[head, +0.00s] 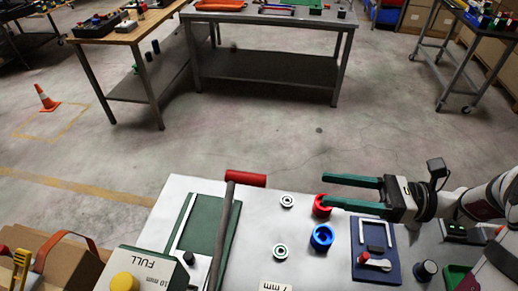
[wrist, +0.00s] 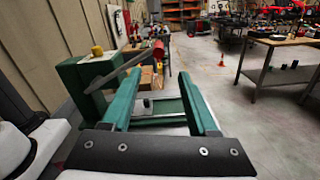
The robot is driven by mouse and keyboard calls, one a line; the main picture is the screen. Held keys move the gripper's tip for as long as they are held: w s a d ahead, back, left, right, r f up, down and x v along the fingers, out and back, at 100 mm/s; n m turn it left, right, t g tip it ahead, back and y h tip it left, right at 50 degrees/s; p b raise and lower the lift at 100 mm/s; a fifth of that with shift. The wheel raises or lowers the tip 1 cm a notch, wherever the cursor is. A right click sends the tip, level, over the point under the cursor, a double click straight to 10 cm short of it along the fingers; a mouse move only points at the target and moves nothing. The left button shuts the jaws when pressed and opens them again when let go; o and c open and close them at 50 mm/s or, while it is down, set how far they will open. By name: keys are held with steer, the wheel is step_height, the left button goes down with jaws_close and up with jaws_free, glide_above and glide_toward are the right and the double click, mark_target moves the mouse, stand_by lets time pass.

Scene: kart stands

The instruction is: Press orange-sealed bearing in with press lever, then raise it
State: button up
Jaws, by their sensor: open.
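The press (head: 150,268) is a green body with a yellow knob at the table's front left; it also shows in the wrist view (wrist: 80,85). Its grey lever (head: 222,225) runs outward to a red handle (head: 245,179); the handle is also in the wrist view (wrist: 158,49). The lever looks raised in the wrist view. My gripper (head: 327,190) is open and empty, its green fingers pointing left toward the handle, well apart from it. They reach over or beside a red cup (head: 321,210). I cannot make out an orange-sealed bearing; the area under the press is largely hidden.
Two small ringed parts (head: 287,201) (head: 280,251) lie between the green plate (head: 232,240) and a blue cup (head: 321,237). A dark blue tray (head: 393,270) with a red-handled piece is at right. The table's far edge is close behind the cups and handle.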

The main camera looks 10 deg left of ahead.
mark_target(237, 179)
steer(key=a, duration=1.5)
steer(key=shift+s+a, duration=0.1)
steer(key=shift+a, duration=0.05)
jaws_close()
steer(key=shift+s+f, duration=0.1)
steer(key=shift+f, duration=0.05)
stand_by(0.5)
